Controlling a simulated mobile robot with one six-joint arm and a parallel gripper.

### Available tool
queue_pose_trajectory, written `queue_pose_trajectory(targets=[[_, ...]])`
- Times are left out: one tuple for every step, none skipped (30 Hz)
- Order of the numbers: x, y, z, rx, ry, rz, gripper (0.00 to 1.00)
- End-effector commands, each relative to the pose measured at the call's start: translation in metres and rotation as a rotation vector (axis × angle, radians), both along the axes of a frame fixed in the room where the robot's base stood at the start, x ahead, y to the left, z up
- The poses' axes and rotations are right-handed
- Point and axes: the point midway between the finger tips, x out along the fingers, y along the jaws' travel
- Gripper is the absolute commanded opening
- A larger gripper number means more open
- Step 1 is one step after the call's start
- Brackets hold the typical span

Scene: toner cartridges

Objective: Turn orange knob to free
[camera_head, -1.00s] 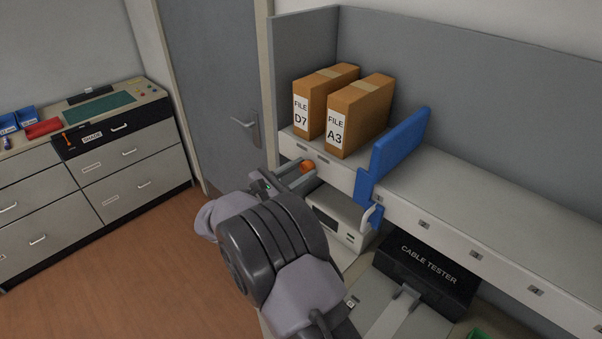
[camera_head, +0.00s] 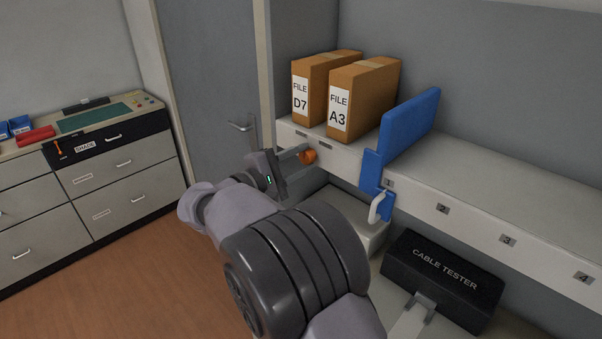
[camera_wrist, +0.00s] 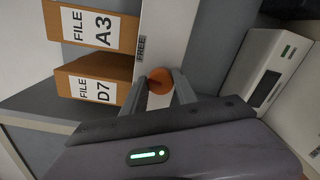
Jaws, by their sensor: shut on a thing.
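The orange knob (camera_head: 307,157) is on the front edge of the shelf, below the file boxes. It also shows in the wrist view (camera_wrist: 160,80), between my fingertips. My gripper (camera_head: 303,154) reaches the knob from the left and is shut on it. In the wrist view my gripper (camera_wrist: 162,84) has one finger on each side of the knob. A small label reading FREE (camera_wrist: 141,48) is on the shelf edge close to the knob. The knob's far side and its pointer, if any, are hidden.
File boxes D7 (camera_head: 301,92) and A3 (camera_head: 340,105) stand on the shelf above the knob. A blue bookend-like divider (camera_head: 409,125) with a white handle is clamped to its right. A black cable tester (camera_head: 444,278) lies below. A grey door (camera_head: 213,95) stands left.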

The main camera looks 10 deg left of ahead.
Motion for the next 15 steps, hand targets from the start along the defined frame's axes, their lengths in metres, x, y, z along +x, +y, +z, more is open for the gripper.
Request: queue_pose_trajectory(targets=[[-0.0002,-0.0002,-0.0065,0.037,-0.021,-0.001,0.00],[-0.0002,-0.0003,-0.0065,0.062,-0.035,0.000,0.00],[-0.0002,-0.0002,-0.0067,0.093,-0.054,0.000,0.00],[-0.0002,-0.0002,-0.0068,0.117,-0.068,0.000,0.00],[-0.0002,-0.0002,-0.0068,0.141,-0.082,0.000,0.00],[-0.0003,-0.0003,-0.0065,0.172,-0.101,0.000,0.00],[-0.0003,-0.0004,-0.0065,0.194,-0.114,0.001,0.00],[-0.0003,-0.0004,-0.0067,0.216,-0.127,0.000,0.00],[-0.0004,-0.0005,-0.0068,0.245,-0.143,0.000,0.00],[-0.0004,-0.0005,-0.0065,0.265,-0.155,0.000,0.00],[-0.0004,-0.0006,-0.0063,0.286,-0.168,-0.001,0.00],[-0.0004,-0.0006,-0.0059,0.311,-0.183,0.000,0.00],[-0.0005,-0.0007,-0.0058,0.330,-0.194,-0.001,0.00],[-0.0005,-0.0007,-0.0058,0.348,-0.204,-0.001,0.00],[-0.0005,-0.0007,-0.0059,0.370,-0.216,-0.001,0.00]])
